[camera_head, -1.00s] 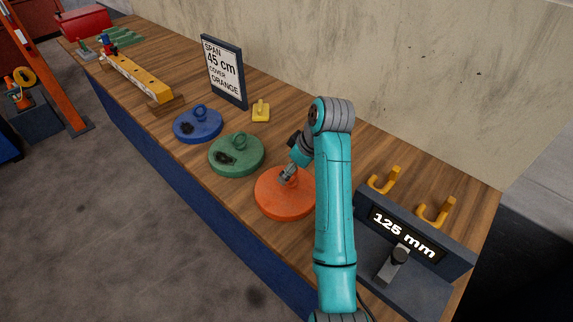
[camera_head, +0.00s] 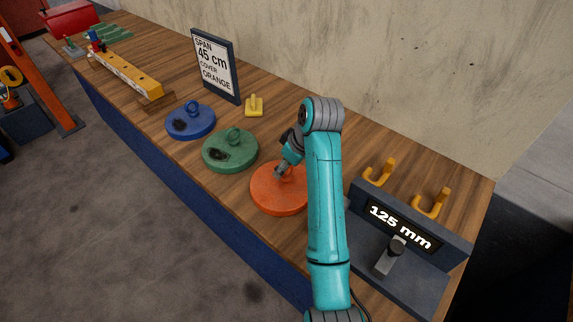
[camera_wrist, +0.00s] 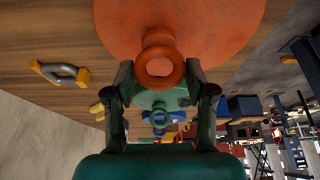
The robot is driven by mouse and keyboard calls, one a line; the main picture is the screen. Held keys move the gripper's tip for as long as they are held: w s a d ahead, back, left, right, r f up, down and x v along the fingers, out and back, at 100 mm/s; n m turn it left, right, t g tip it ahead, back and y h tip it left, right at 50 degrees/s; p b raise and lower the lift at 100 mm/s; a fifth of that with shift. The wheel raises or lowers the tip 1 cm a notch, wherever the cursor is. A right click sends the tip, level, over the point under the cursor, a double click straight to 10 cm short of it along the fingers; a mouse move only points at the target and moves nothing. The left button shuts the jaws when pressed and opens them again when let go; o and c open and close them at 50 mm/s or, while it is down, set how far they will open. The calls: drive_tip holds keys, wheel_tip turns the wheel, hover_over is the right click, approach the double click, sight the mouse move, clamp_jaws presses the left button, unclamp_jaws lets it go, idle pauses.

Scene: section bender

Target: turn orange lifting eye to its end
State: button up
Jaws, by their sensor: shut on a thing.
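The orange cover (camera_head: 277,196) is a round disc lying on the bench just left of my arm in the head view. Its orange lifting eye (camera_wrist: 160,66) is a ring standing on the disc, shown face-on in the wrist view. My gripper (camera_head: 279,173) reaches down to the middle of the cover and is shut on the eye. In the wrist view my gripper (camera_wrist: 160,73) has one finger on each side of the ring. In the head view the fingers largely hide the eye.
A green cover (camera_head: 228,157) and a blue cover (camera_head: 190,125), each with its own eye, lie to the left. A sign (camera_head: 217,65) reads span 45 cm, cover orange. A display (camera_head: 405,228) at the right reads 125 mm, near two yellow hooks (camera_head: 379,172).

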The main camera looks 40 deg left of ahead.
drive_tip(key=m, duration=0.2)
drive_tip(key=m+t, duration=0.1)
drive_tip(key=m, duration=0.1)
drive_tip(key=shift+m+t+h, duration=0.3)
drive_tip(key=o, duration=1.2)
drive_tip(key=shift+c, duration=0.2)
drive_tip(key=shift+n, duration=0.4)
